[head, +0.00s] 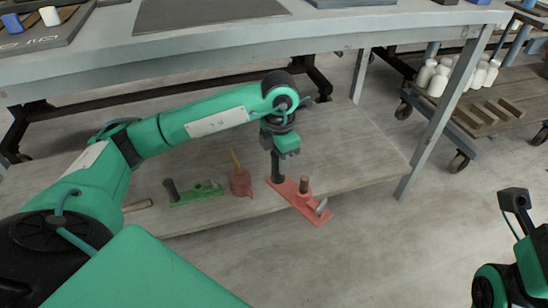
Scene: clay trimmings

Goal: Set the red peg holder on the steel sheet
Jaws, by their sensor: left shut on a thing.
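The red peg holder (292,193) is a long flat red bar with a black upright post at its left end, a brown peg and a pale metal piece. My left gripper (278,158) points down over its left end and is shut on its black post. The holder's right end shows past the shelf's front edge. I cannot tell whether it still touches the shelf. A flat dark grey sheet, seemingly the steel sheet (205,12), lies on the upper table top. Part of my right arm shows at the right edge, its gripper (515,200) unclear.
A similar green holder (195,194) and a red can (240,183) with a yellow stick stand left on the lower shelf (345,150). The table top (330,28) overhangs this shelf. Trays sit at its back. A cart (480,115) with white bottles stands at right.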

